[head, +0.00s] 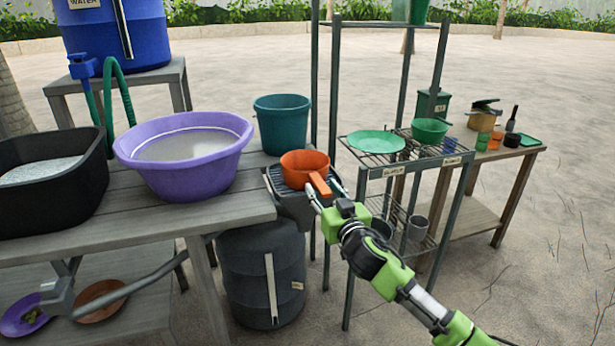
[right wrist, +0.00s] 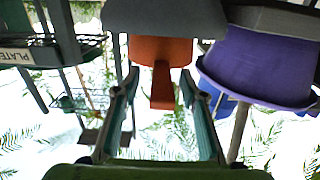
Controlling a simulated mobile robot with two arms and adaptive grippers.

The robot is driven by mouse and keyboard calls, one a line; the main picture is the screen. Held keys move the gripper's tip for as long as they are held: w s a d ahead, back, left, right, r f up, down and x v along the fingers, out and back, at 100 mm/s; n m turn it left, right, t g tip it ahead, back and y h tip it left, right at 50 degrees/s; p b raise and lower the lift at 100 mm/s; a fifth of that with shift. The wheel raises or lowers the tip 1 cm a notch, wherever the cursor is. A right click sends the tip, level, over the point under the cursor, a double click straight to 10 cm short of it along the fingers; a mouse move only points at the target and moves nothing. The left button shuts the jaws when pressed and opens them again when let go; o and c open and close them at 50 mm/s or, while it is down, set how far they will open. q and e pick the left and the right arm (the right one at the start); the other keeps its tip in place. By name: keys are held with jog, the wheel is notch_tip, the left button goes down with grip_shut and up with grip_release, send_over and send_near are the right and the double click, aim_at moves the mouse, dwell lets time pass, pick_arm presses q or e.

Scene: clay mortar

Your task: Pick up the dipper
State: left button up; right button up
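The dipper (head: 303,166) is an orange bowl with a flat handle. In the head view it rests on a dark ribbed tray (head: 281,190) at the right end of the grey table. Its handle (head: 320,185) points toward my right gripper (head: 325,194). In the right wrist view the orange handle (right wrist: 162,84) shows between the two spread fingertips of my right gripper (right wrist: 160,84), with a gap on each side. The right gripper is open. My left gripper is not in view.
A purple basin (head: 184,180), a teal bucket (head: 282,124) and a black tub (head: 75,196) stand on the table left of the dipper. A wire rack with a green plate (head: 376,141) stands close on the right. A dark barrel (head: 262,280) is below.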

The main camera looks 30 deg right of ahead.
aim_at(318, 180)
jog(key=x, duration=0.2)
jog(key=shift+w, duration=0.35)
jog(key=shift+w+d, duration=0.1)
jog(key=shift+w, duration=0.4)
grip_shut()
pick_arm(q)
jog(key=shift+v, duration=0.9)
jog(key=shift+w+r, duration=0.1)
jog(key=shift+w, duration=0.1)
pick_arm(e)
jog(key=shift+r, duration=0.1)
